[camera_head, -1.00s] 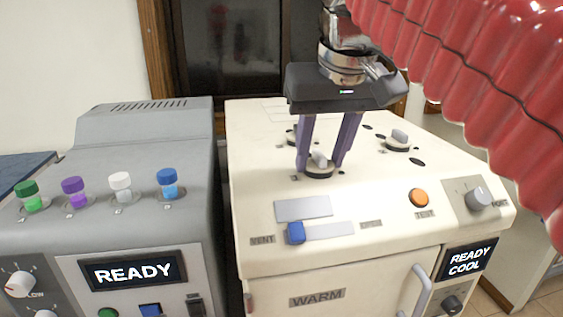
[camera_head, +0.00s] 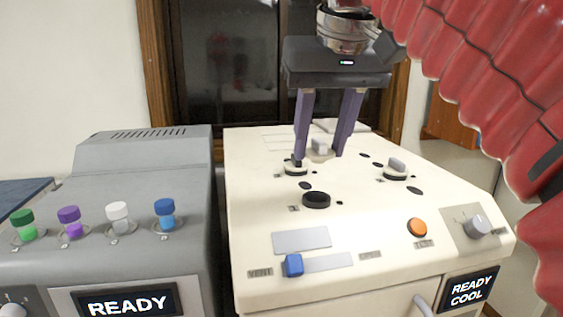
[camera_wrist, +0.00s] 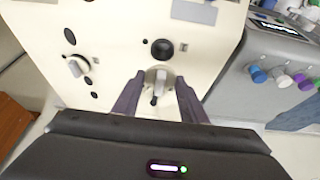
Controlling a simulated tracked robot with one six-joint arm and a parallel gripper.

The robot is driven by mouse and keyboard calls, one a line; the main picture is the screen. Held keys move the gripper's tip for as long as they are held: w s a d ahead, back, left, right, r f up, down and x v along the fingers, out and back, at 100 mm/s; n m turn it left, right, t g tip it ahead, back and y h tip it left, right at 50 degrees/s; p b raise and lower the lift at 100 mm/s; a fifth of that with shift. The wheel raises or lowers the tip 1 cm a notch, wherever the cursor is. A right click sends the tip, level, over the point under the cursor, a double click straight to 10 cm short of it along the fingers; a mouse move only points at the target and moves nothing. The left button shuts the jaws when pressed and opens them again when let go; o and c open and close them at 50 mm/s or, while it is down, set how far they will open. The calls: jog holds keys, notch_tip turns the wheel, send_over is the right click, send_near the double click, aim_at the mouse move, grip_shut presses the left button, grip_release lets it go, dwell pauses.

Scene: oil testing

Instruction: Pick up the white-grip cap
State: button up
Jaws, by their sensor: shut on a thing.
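The white-grip cap (camera_head: 320,147) has a pale grip block on a round base. My gripper (camera_head: 320,156) is shut on it, with one purple finger on each side, and holds it above the cream machine (camera_head: 365,214). A dark round port (camera_head: 316,200) lies open on the machine's top, in front of and below the cap. In the wrist view the cap (camera_wrist: 160,79) sits between the fingertips (camera_wrist: 159,85), and the open port (camera_wrist: 162,48) shows beyond it. The fingers partly hide the cap's sides.
Two similar capped ports stay on the top, one at left (camera_head: 295,167) and one at right (camera_head: 396,170). An orange button (camera_head: 417,227), a grey knob (camera_head: 477,227) and a blue slider (camera_head: 293,265) are near the front. A grey machine (camera_head: 140,170) with several coloured vials stands left.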

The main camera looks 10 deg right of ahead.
jog(key=shift+r, duration=1.45)
jog(key=d, duration=0.9)
jog(key=shift+s+d, duration=0.25)
jog(key=shift+r, duration=0.1)
jog(key=shift+f, duration=3.1)
